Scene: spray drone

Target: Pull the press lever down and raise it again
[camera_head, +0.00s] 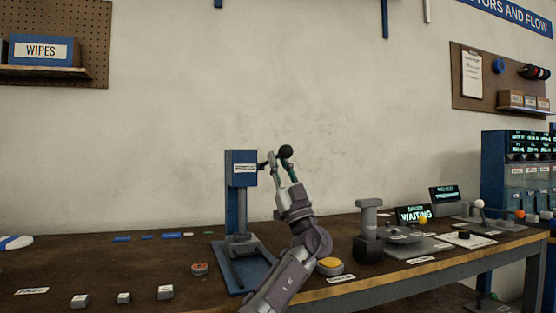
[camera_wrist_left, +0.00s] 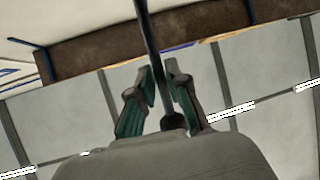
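The press (camera_head: 240,205) stands on the bench in the head view, with a blue column, blue head and blue base plate. Its lever reaches right and slightly up from the head to a black ball knob (camera_head: 286,152). My left gripper (camera_head: 278,158) is at the lever's knob end, partly open, with a gap between its fingers. In the left wrist view the lever's dark rod (camera_wrist_left: 152,35) runs between the two fingertips, and the dark knob (camera_wrist_left: 172,122) lies between the fingers near the palm. Firm contact cannot be made out. My right gripper is not in view.
A yellow button (camera_head: 330,266), a grey post fixture (camera_head: 369,230) and a screen reading WAITING (camera_head: 413,215) stand right of the press. Small grey blocks (camera_head: 123,298) and a round red-topped item (camera_head: 199,269) lie to its left. The wall above the press is clear.

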